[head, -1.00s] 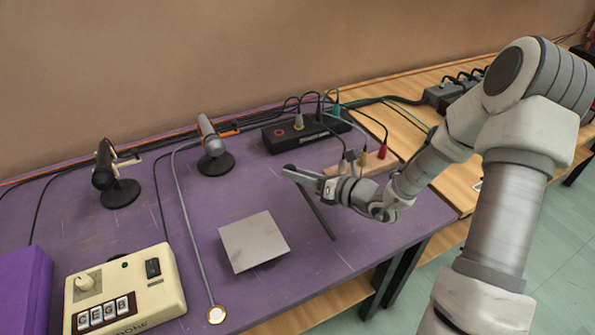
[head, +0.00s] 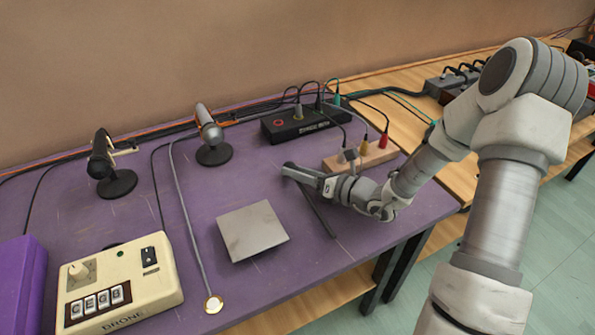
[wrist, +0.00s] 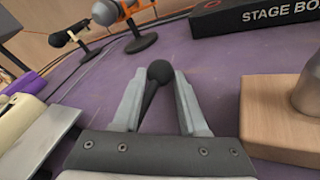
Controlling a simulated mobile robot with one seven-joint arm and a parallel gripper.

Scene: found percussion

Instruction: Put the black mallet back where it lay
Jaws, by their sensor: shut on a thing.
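The black mallet shows in the head view as a dark thin stick (head: 319,214) slanting from my gripper (head: 289,174) toward the table's front edge. In the wrist view its round black head (wrist: 160,70) shows between the fingers of my gripper (wrist: 160,88), with the handle running back toward the palm. My gripper is shut on the mallet, low over the purple table (head: 190,290), right of and behind the square grey plate (head: 252,231). I cannot tell whether the mallet touches the table.
A wooden block with plugs (head: 372,158) stands close to the right of my gripper; it also shows in the wrist view (wrist: 270,120). A black stage box (head: 300,126) lies behind. Two microphones (head: 211,135) (head: 104,165) and a cream drone box (head: 120,285) are left.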

